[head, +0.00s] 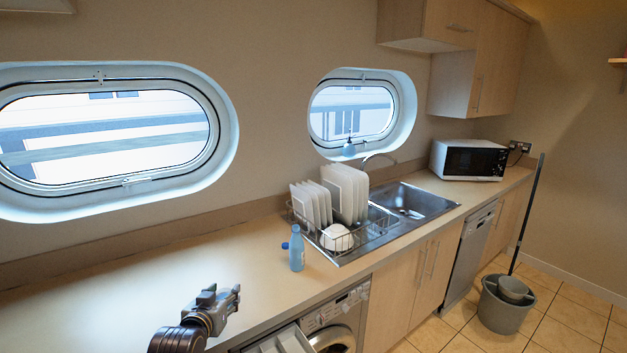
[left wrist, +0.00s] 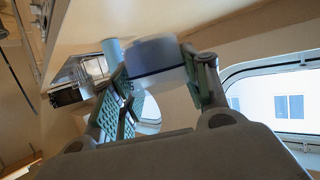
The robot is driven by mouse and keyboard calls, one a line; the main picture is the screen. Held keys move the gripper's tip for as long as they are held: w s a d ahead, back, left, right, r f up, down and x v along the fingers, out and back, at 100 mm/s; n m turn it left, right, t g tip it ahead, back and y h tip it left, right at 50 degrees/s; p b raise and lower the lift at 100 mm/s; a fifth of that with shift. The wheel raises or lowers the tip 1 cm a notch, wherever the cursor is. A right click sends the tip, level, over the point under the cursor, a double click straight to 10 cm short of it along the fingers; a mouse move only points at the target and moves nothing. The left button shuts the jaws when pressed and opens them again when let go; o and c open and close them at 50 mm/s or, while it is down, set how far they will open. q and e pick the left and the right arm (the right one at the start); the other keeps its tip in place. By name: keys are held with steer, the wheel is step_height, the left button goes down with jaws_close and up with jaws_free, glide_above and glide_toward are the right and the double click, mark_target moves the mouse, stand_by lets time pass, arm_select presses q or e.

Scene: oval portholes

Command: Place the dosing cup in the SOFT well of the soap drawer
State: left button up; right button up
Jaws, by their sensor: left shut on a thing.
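My left gripper (head: 228,298) is above the front part of the counter in the head view. In the left wrist view, my left gripper (left wrist: 163,68) has a whitish dosing cup (left wrist: 153,52) with a grey-blue band between its fingers and is shut on it. The cup cannot be made out in the head view. A pale open box-like part (head: 284,341), which looks like the pulled-out soap drawer, shows at the bottom edge beside the washing machine (head: 340,318). Its wells and labels are not readable. My right gripper is not in view.
A blue bottle (head: 297,250) stands on the counter (head: 120,285) by the dish rack (head: 345,232) with plates. A sink (head: 412,202) and microwave (head: 468,160) are farther right. A bucket (head: 504,304) stands on the floor. The left counter is clear.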

arm_select(q)
steer(key=s+d+f, duration=0.1)
steer(key=s+f, duration=0.8)
steer(key=f, duration=0.5)
steer(key=shift+s+d, duration=0.15)
steer(key=shift+d, duration=0.2)
steer(key=shift+r, duration=0.15)
stand_by(0.9)
